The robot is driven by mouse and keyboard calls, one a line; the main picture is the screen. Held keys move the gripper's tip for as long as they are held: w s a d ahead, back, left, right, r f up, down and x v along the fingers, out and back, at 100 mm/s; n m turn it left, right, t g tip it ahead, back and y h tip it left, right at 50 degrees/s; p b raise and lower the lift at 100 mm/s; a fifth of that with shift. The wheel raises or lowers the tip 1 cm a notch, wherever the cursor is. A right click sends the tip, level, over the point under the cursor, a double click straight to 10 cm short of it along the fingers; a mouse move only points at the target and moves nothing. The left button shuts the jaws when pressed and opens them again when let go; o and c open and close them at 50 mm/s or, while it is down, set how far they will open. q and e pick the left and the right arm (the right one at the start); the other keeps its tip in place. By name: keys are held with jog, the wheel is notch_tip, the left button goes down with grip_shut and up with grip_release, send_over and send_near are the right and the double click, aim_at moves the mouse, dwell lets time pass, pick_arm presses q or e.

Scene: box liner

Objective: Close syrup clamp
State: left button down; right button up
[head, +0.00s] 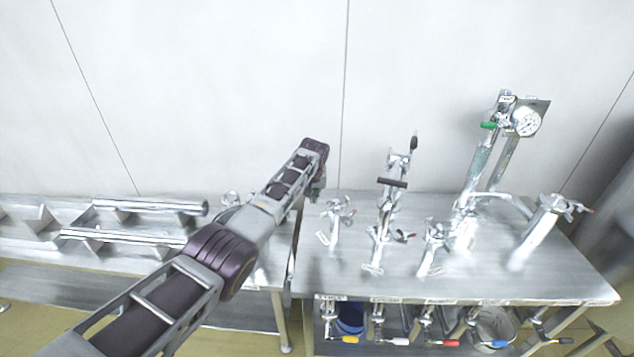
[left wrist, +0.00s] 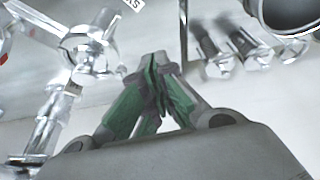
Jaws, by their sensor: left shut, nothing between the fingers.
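Several shiny metal clamp fittings stand on the steel table (head: 480,285): a short one at the left (head: 338,217), a tall one with a black bar handle (head: 392,183) and a short one further right (head: 434,243). Their labels are too small to read, so I cannot tell which is the syrup clamp. My left gripper (head: 317,190) is just left of and above the left short fitting, largely hidden by its own wrist. In the left wrist view, its green-padded fingers (left wrist: 158,65) are shut and empty. A shiny fitting (left wrist: 88,48) is apart from them at the left.
A pipe stand with a pressure gauge (head: 528,123) and green handle rises at the right, beside an angled pipe (head: 535,232). Coloured-handle valves (head: 420,338) line the table's front. Metal bars (head: 150,206) lie on the left table. A wall stands behind.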

pick_arm(q)
jog(key=d+v, duration=0.1)
jog(key=v, duration=0.6)
jog(key=shift+b, duration=0.4)
pick_arm(e)
jog(key=shift+d+f, duration=0.1)
jog(key=shift+f, duration=0.35)
pick_arm(q)
jog(key=shift+w+d, duration=0.1)
jog(key=shift+w, duration=0.05)
pick_arm(e)
jog(key=shift+w, duration=0.1)
